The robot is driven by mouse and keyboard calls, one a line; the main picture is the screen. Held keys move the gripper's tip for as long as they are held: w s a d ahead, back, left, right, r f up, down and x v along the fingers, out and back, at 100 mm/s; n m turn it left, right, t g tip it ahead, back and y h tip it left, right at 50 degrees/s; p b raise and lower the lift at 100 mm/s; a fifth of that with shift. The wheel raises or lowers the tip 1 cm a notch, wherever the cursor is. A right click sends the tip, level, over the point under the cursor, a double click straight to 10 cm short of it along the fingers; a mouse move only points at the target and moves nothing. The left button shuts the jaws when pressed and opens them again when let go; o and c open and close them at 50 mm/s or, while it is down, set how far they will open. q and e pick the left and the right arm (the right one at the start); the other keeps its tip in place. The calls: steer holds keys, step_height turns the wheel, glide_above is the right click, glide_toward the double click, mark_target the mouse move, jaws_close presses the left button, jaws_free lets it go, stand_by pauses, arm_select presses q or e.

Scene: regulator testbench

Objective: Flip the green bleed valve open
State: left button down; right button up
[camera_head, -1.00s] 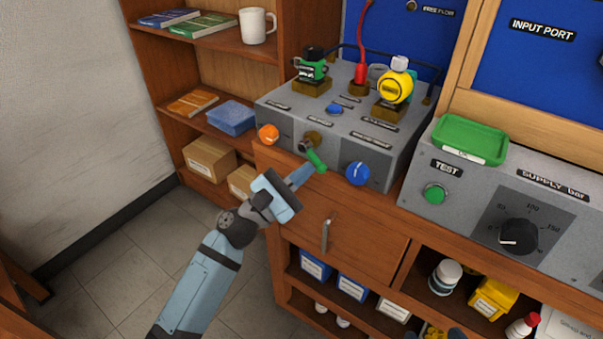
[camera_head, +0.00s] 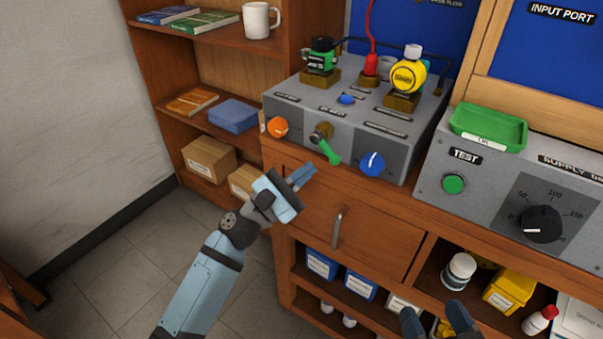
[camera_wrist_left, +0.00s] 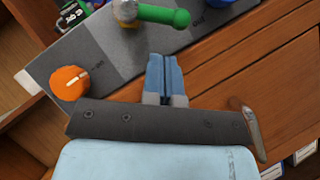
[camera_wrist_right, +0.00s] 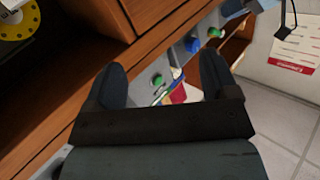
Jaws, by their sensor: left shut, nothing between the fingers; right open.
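The green bleed valve lever (camera_head: 329,151) sticks out from a brass fitting (camera_head: 321,132) on the front of the grey test box (camera_head: 300,115). The lever points down and to the right in the head view. In the left wrist view the lever (camera_wrist_left: 165,15) lies above the fingertips. My left gripper (camera_head: 308,171) is shut and empty, just below and left of the lever's tip, with a small gap visible. It also shows in the left wrist view (camera_wrist_left: 165,62). My right gripper (camera_head: 433,318) is open and empty at the lower edge, in front of the shelves; its fingers show in the right wrist view (camera_wrist_right: 168,78).
An orange knob (camera_head: 278,127) is left of the valve and a blue knob (camera_head: 372,163) is right of it. A drawer handle (camera_head: 337,230) is below. A green tray (camera_head: 488,128) sits on the supply box to the right.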

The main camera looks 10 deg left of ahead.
arm_select(q)
steer(key=v, duration=1)
steer(key=shift+a+f+b, duration=0.2)
steer(key=shift+f+b, duration=0.15)
arm_select(e)
steer(key=shift+s+a+r+t+y, duration=0.1)
steer(key=shift+a+r+t+y, duration=0.45)
steer(key=shift+a+r, duration=0.4)
steer(key=shift+d+r, duration=0.15)
